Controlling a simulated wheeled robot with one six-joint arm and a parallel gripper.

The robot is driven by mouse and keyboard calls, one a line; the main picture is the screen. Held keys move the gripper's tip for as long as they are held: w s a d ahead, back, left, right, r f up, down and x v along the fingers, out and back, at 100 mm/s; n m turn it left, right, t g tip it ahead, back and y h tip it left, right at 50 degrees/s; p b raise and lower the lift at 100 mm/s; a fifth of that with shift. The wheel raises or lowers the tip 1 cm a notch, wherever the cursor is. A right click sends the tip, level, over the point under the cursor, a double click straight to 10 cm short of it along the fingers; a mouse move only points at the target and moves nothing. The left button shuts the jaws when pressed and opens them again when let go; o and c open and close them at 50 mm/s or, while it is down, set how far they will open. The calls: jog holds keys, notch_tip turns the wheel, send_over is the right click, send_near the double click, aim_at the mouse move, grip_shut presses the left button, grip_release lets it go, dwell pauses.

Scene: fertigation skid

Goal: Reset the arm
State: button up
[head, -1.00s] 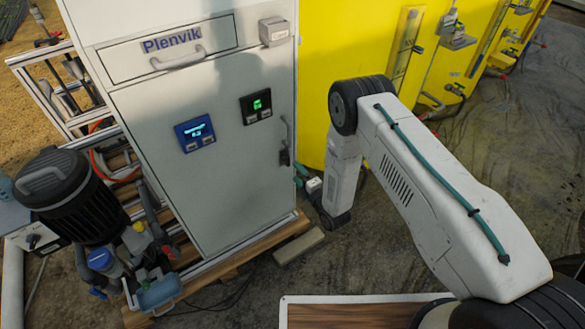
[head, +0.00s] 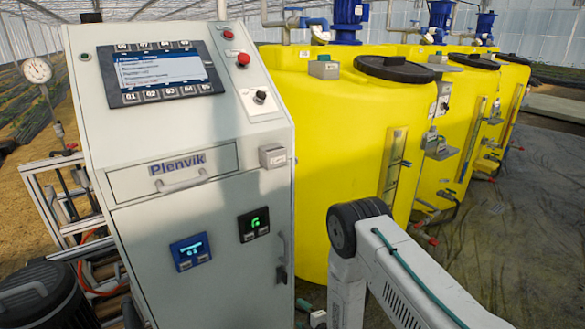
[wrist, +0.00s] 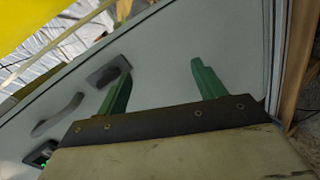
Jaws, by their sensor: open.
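My gripper (wrist: 160,82) shows in the wrist view with its two green fingers apart and nothing between them. Behind the fingers is the pale grey cabinet door, with a dark latch plate (wrist: 108,72) close to the left finger and a grey handle (wrist: 57,115) farther left. I cannot tell whether the left finger touches the latch plate. In the head view my arm rises at the lower right, bent at its elbow, beside the Plenvik cabinet (head: 150,225). The gripper is almost wholly below the frame there.
Yellow tanks (head: 325,130) with dark lids and blue pumps (head: 347,20) stand behind the arm. A control screen (head: 160,73) and red buttons (head: 243,59) are on the cabinet's sloping top. A dark motor (head: 45,297) is at lower left. Open floor (head: 530,220) lies to the right.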

jog(key=s+d+r+m+g+h, duration=0.45)
jog(key=d+r+m+g, duration=0.2)
jog(key=r, duration=0.55)
jog(key=s+d+r+m+g+h, duration=0.4)
jog(key=s+d+r+m+g, duration=0.25)
jog(key=r, duration=0.65)
jog(key=s+d+r+m+t, duration=0.1)
jog(key=s+d+r+m, duration=0.2)
jog(key=s+r, duration=0.5)
jog(key=s+d+r+m+t, duration=0.1)
jog(key=s+d+r+m, duration=0.1)
jog(key=s+r, duration=0.7)
jog(key=s+d+r+m, duration=0.3)
jog(key=s+d+r, duration=0.2)
jog(key=r, duration=1)
jog(key=shift+s+m+t+y, duration=0.3)
jog(key=shift+s+t+y, duration=0.1)
jog(key=shift+s, duration=1.35)
